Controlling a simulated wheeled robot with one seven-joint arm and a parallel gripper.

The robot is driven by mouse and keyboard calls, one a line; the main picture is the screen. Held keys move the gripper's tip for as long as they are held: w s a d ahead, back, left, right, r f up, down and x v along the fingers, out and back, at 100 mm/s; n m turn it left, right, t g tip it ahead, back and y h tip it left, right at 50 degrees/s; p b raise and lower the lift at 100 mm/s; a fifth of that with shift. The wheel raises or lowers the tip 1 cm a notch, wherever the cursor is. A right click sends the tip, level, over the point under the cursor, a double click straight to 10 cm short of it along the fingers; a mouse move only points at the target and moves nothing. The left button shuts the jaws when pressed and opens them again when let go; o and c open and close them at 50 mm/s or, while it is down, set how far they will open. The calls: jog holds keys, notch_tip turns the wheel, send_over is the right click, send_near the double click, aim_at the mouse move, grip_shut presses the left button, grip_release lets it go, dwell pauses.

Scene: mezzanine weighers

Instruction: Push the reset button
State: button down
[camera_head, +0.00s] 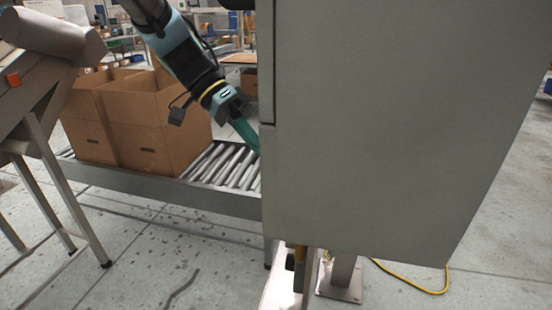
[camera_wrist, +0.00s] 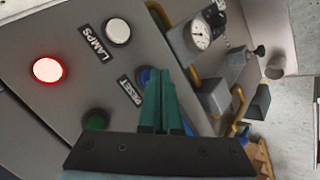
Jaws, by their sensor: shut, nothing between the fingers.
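A blue button (camera_wrist: 143,75), partly hidden behind my fingers, sits on a grey panel beside a label reading RESET (camera_wrist: 130,92) in the wrist view. My gripper (camera_wrist: 161,72) is shut and empty, its green fingertips overlapping the right side of the blue button in the picture. I cannot tell if the tips touch it. In the head view my gripper (camera_head: 248,140) reaches behind the edge of a large grey cabinet (camera_head: 390,130), which hides the panel face and the button.
The panel also bears a lit red button (camera_wrist: 47,69), a white button (camera_wrist: 117,31) by a LAMPS label, and a green button (camera_wrist: 96,120). A gauge (camera_wrist: 199,34) and yellow pipes lie right. Cardboard boxes (camera_head: 155,120) stand on a roller conveyor (camera_head: 225,168).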

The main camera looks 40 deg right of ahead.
jog(key=shift+s+d, duration=0.15)
jog(key=shift+s, duration=0.05)
dwell(0.5)
jog(key=shift+w+a, duration=0.5)
jog(key=shift+w, duration=0.2)
jog(key=shift+w+a, duration=0.45)
jog(key=shift+w, duration=0.25)
jog(key=shift+w+a, duration=0.45)
jog(key=shift+w, duration=0.3)
jog(key=shift+w+a, duration=0.45)
jog(key=shift+w, duration=0.25)
